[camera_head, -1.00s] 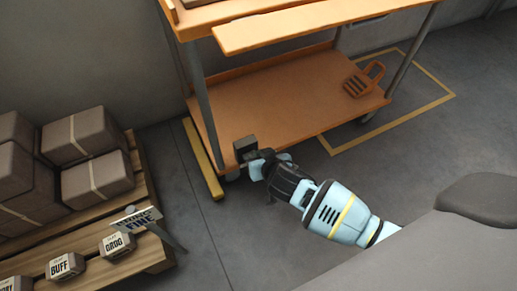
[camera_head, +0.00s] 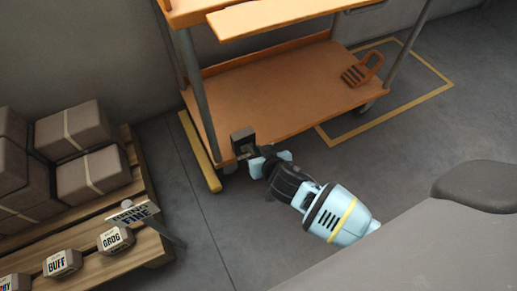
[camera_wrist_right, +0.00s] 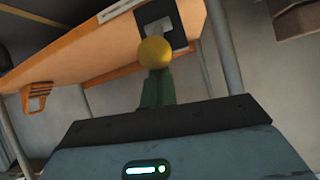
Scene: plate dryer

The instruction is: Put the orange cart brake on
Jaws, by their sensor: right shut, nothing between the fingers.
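The orange cart (camera_head: 270,100) stands against the back wall. At its near left corner is a dark plate (camera_head: 242,140), which also shows in the right wrist view (camera_wrist_right: 180,22). There a short lever with a yellow ball knob (camera_wrist_right: 155,52) sticks out from the plate. My right gripper (camera_head: 252,158) is at this corner, just in front of the plate. In the wrist view its dark green fingers (camera_wrist_right: 157,88) are together, with their tips right at the knob. I cannot tell whether they touch it. My left gripper is not in view.
A pallet (camera_head: 150,245) with grey boxes stands at the left. The floor in front is clear.

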